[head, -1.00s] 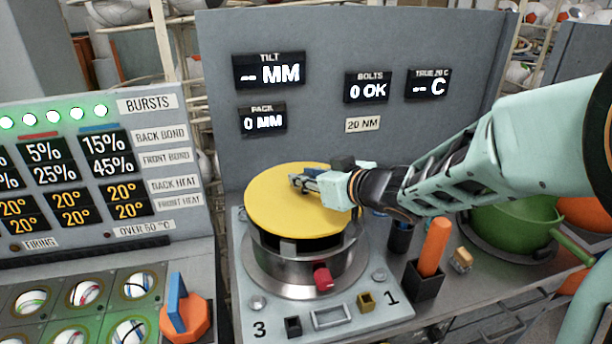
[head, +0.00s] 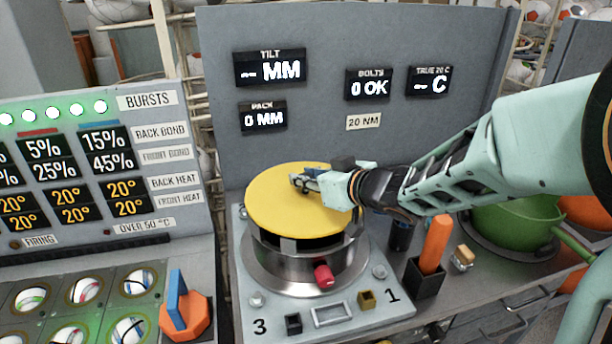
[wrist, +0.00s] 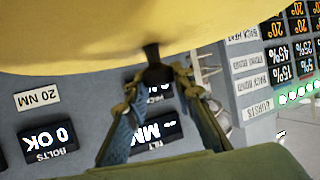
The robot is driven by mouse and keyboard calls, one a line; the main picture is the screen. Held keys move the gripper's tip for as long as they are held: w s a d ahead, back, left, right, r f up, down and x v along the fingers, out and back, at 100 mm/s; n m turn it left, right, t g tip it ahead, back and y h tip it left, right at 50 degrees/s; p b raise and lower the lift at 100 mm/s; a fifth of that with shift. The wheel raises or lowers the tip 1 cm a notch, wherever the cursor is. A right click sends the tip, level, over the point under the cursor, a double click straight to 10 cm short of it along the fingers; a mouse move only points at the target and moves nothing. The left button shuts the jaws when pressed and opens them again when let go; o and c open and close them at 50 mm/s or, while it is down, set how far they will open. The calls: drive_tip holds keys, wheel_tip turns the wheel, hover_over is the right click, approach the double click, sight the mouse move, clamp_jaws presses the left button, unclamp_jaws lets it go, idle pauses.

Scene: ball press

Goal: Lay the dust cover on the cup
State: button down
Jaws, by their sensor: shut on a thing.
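The dust cover (head: 290,215) is a flat yellow disc over the round steel cup (head: 300,268) in the head view. A dark gap with grey tabs shows between its front edge and the cup wall; I cannot tell whether it touches the cup anywhere. My gripper (head: 303,182) reaches in from the right above the disc. In the wrist view my gripper (wrist: 155,80) is shut on a dark knob on the yellow cover (wrist: 90,45). The disc hides most of the cup's inside. A red knob (head: 323,274) sticks out of the cup's front.
The cup stands on a grey base plate (head: 345,322) marked 3 and 1. To the right are an orange handle (head: 435,243) in a black holder and a green bowl (head: 515,222). A display panel (head: 350,140) stands behind; a control console (head: 100,180) is at left.

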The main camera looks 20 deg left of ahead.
drive_tip(key=shift+f, duration=0.45)
drive_tip(key=c, duration=1.6)
unclamp_jaws()
drive_tip(key=shift+v, duration=3.8)
